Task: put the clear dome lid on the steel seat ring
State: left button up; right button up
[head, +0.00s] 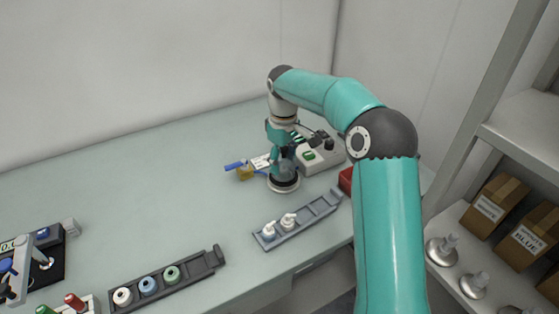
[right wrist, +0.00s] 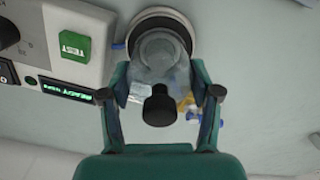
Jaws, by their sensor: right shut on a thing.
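The clear dome lid (right wrist: 160,62) with its black knob (right wrist: 159,106) shows in the right wrist view between the two fingers of my right gripper (right wrist: 160,82), which is shut on it. The steel seat ring (right wrist: 184,17) shows behind the far end of the dome, partly covered by it. In the head view my right gripper (head: 283,152) points down over the seat ring (head: 284,186), with the dome mostly hidden between its fingers. The lid looks lined up with the ring, close above or touching; I cannot tell which. My left gripper is not in view.
A grey control box (head: 318,154) with a green button (right wrist: 75,45) stands close beside the ring. A padlock (head: 245,173) and blue items lie left of it. Two trays (head: 298,226) (head: 190,283) hold small parts at the front. The table's left middle is clear.

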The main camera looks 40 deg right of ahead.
jog(key=shift+f, duration=0.25)
dwell(0.5)
jog(key=o, duration=1.2)
jog(key=shift+r, duration=0.15)
notch_tip(320, 180, up, 7)
jog(key=p, duration=0.6)
jog(key=shift+s+p, duration=0.1)
jog(key=shift+p, duration=0.3)
